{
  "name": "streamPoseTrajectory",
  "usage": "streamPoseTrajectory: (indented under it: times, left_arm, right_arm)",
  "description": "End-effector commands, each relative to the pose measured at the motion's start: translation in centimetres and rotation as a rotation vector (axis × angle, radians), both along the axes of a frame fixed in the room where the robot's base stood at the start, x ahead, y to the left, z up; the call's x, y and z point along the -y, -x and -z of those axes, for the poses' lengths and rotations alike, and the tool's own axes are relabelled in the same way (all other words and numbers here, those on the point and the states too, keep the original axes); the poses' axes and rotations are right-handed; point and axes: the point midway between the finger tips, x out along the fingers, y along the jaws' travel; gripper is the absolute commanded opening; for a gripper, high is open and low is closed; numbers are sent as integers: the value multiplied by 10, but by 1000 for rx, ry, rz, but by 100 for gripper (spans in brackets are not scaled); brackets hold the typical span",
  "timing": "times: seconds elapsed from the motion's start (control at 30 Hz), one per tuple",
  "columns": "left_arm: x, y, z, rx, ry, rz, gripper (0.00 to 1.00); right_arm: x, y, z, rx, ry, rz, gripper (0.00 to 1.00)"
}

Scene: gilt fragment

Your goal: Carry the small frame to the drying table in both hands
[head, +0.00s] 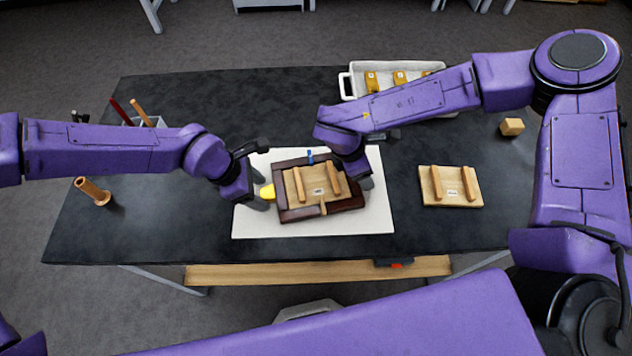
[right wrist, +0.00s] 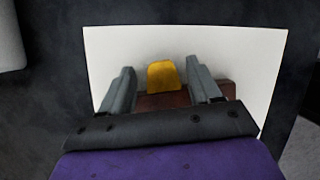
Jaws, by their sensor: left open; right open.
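The small frame (head: 287,212) is dark brown and lies flat on a white mat (head: 260,228). A light wooden board with two bars (head: 318,183) sits within it, and a blue piece (head: 310,156) shows at its far edge. A yellow piece (head: 268,191) shows at its left side. My left gripper (head: 260,196) is open beside that piece. My right gripper (head: 366,181) is at the frame's right side, partly hidden by its own wrist. The right wrist view shows its open fingers either side of a yellow piece (right wrist: 162,75); contact cannot be told. I cannot identify the drying table.
A similar wooden board with two bars (head: 450,197) lies at right. A white tray (head: 350,88) with wooden pieces stands behind my right arm. A wooden block (head: 512,126), a wooden tube (head: 93,191) and a holder with sticks (head: 140,113) stand on the black table (head: 150,235).

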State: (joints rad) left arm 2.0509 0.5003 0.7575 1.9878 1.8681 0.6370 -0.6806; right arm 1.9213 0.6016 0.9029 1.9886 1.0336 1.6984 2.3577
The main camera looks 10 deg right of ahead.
Motion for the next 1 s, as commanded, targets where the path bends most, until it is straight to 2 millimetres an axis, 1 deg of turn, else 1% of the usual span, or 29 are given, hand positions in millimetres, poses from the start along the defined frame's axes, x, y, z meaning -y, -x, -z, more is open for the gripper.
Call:
streamPoseTrajectory:
  times: [0.13,0.17,0.2,0.27,0.3,0.33,0.57,0.67,0.77,1.0]
  left_arm:
    - [0,0,0,0,0,0,64]
    - [0,0,0,0,0,0,54]
    - [0,0,0,0,0,0,41]
    - [0,0,0,0,0,1,22]
    - [0,0,0,0,0,1,8]
    - [0,0,0,0,0,1,0]
    - [0,0,-1,0,0,1,0]
    - [0,0,-5,0,0,1,0]
    - [0,0,-15,0,0,1,0]
    - [0,0,-49,0,0,1,0]
  right_arm:
    - [0,0,0,-1,0,-1,64]
    - [0,0,0,-1,0,-1,54]
    - [0,0,0,-1,0,-1,41]
    - [0,0,0,-1,0,-1,22]
    - [0,0,0,-1,0,-1,9]
    - [0,0,0,-1,0,-1,0]
    - [0,0,0,-1,0,-1,0]
    - [0,0,-4,0,0,-1,0]
    - [0,0,-14,0,0,-1,0]
    - [0,0,-48,-1,0,-1,0]
